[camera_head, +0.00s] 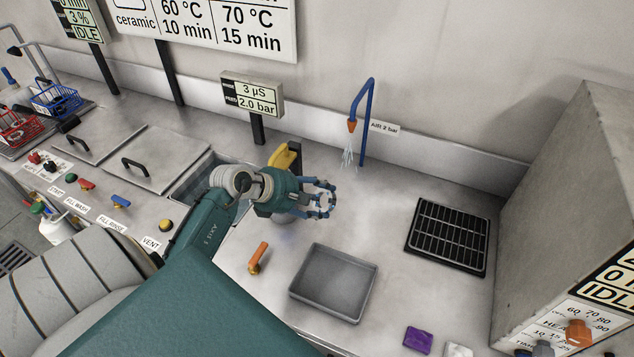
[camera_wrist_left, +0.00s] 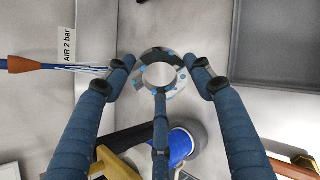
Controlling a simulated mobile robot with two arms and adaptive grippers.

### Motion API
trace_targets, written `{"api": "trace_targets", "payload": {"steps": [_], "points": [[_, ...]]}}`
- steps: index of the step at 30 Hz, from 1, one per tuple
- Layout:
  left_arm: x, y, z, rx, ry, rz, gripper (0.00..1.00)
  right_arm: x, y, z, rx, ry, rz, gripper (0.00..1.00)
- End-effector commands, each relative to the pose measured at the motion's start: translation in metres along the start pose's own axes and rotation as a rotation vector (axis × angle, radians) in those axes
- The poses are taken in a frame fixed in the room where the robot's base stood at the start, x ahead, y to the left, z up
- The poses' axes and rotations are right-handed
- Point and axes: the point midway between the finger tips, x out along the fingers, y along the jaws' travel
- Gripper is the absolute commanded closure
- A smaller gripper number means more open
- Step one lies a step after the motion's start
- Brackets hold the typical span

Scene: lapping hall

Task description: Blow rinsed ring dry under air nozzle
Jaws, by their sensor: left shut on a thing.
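A pale metal ring (camera_wrist_left: 179,82) with blue-grey droplets sits among the fingertips of my left gripper (camera_head: 324,199) in the left wrist view. The fingers are shut on it from three sides, and its hole is clear. In the head view the ring is mostly hidden by the fingers. The air nozzle (camera_head: 352,127) is an orange tip on a bent blue pipe, with a pale jet (camera_head: 347,157) blowing down. In the head view my gripper is below and left of the jet. In the left wrist view the jet (camera_wrist_left: 88,69) ends left of the ring, apart from it. My right gripper is not in view.
A grey tray (camera_head: 334,312) lies front centre, beside an orange-handled valve (camera_head: 258,256). A black rack (camera_head: 447,237) is to the right, near a grey machine (camera_head: 565,190). A yellow-handled thing (camera_head: 285,156) stands behind my gripper. The counter below the nozzle is clear.

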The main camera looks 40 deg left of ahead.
Motion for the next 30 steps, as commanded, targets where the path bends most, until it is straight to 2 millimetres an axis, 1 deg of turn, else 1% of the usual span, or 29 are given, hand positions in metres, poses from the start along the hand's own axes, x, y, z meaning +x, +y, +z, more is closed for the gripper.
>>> {"api": "trace_targets", "payload": {"steps": [1, 12, 20, 28, 30], "points": [[0.005, 0.004, 0.001, 0.001, -0.004, 0.003, 0.84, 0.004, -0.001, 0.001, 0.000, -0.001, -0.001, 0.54], [0.034, 0.028, 0.001, 0.001, -0.004, 0.003, 0.84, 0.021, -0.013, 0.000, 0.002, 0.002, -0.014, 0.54], [0.054, 0.044, 0.001, 0.002, -0.004, 0.001, 0.84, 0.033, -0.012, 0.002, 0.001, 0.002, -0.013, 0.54], [0.075, 0.061, 0.002, 0.001, -0.004, 0.001, 0.84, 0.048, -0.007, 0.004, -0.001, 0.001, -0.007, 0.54], [0.080, 0.066, 0.002, 0.006, -0.002, 0.001, 0.84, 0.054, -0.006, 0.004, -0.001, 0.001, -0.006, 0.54]]}}
